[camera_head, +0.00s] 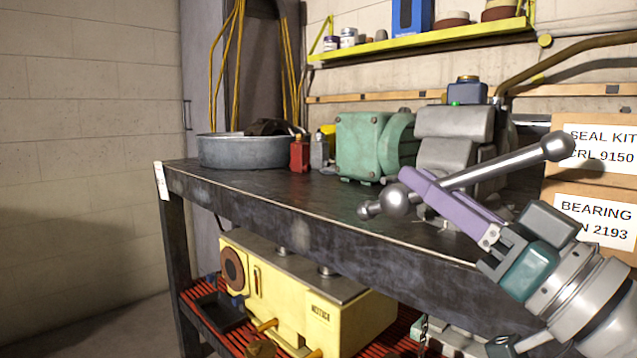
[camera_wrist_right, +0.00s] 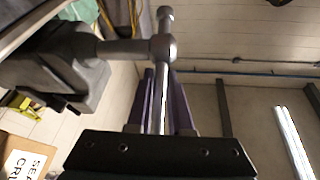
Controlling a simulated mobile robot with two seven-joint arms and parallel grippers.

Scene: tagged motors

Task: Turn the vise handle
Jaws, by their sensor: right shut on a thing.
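The grey vise (camera_head: 452,150) stands on the dark workbench (camera_head: 300,205), near its front edge. Its steel handle (camera_head: 490,172) is a bar through a round hub (camera_head: 397,203), with a ball at each end. The bar slants up to the right in the head view. My right gripper (camera_head: 412,184) has purple fingers near the hub. In the right wrist view the handle (camera_wrist_right: 161,105) runs between the two purple fingers, with the hub just beyond their tips. The vise (camera_wrist_right: 60,70) lies left there. My right gripper is shut on the handle. My left gripper is out of view.
A green motor (camera_head: 362,145), a red bottle (camera_head: 299,154) and a metal tub (camera_head: 240,150) stand farther left on the bench. Labelled boxes (camera_head: 598,147) are at right. A yellow machine (camera_head: 310,300) sits on the lower shelf. Floor left of the bench is clear.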

